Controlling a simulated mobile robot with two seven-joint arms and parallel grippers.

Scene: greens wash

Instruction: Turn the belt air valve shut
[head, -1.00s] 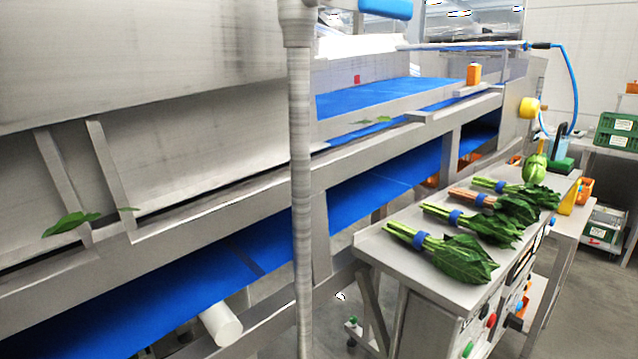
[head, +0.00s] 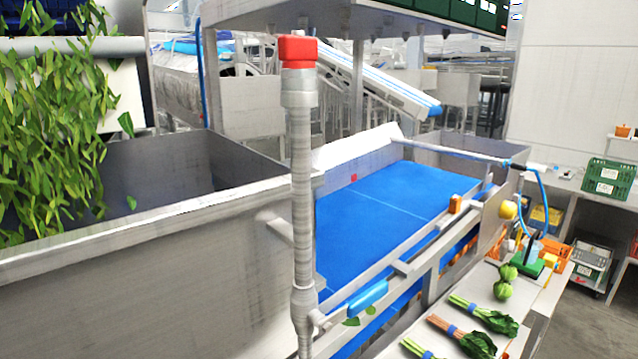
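A grey vertical pipe (head: 302,190) with a red cap (head: 298,51) stands in the near middle of the head view. Low on it is a grey valve fitting (head: 303,303). A blue lever handle (head: 367,298) sits just right of this fitting, pointing right and slightly up, across the pipe rather than along it. I take this to be the belt air valve. Neither of my grippers is in view.
A large steel tank (head: 150,290) fills the left, with leafy greens (head: 45,130) falling into it. A blue belt (head: 385,210) runs behind the pipe. A bench (head: 540,300) with bunched greens is at lower right.

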